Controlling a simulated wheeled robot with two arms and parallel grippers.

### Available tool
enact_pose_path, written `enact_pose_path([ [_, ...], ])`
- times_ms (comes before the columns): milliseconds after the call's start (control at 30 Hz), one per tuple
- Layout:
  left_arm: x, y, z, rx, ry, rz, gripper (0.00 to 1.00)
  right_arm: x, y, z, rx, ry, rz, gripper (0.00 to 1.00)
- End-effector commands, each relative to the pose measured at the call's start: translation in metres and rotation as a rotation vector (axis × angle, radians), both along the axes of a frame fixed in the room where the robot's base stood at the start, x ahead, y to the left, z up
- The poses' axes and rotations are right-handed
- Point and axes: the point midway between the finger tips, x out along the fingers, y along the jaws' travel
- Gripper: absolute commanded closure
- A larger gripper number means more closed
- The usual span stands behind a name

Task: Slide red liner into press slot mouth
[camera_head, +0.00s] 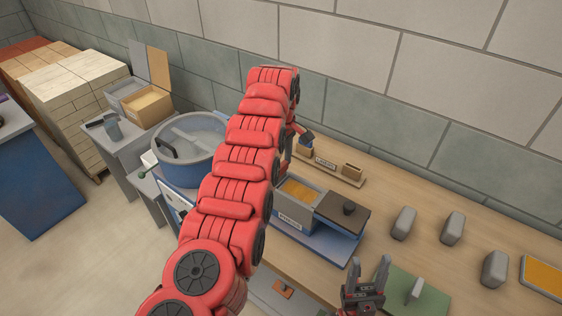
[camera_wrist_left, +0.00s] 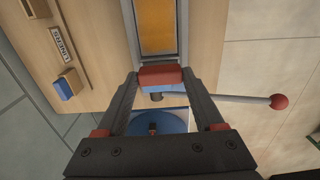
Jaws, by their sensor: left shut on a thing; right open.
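In the left wrist view, my left gripper (camera_wrist_left: 160,88) is shut on the red liner (camera_wrist_left: 160,74), a small red block between its fingertips. The liner is at the near end of a grey-walled channel with an orange floor (camera_wrist_left: 157,30); I cannot tell whether it is inside the mouth or just over it. In the head view, the press (camera_head: 289,216) is a grey box with orange inside on a blue base. My right gripper (camera_head: 366,283) is open and empty at the bottom.
A red-ball lever (camera_wrist_left: 278,101) sticks out right in the wrist view. Grey blocks (camera_head: 452,228), a green mat (camera_head: 425,293) and an orange tray (camera_head: 541,276) lie to the right.

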Motion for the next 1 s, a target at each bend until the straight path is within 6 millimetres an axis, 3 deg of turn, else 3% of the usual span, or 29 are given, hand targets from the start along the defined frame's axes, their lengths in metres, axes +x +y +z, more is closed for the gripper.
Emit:
enact_pose_path([
  [1000, 0.0, 0.0, -0.026, 0.0, 0.0, 0.0, 0.93, 0.0, 0.0, -0.016, 0.0, 0.0, 0.0, 0.48],
])
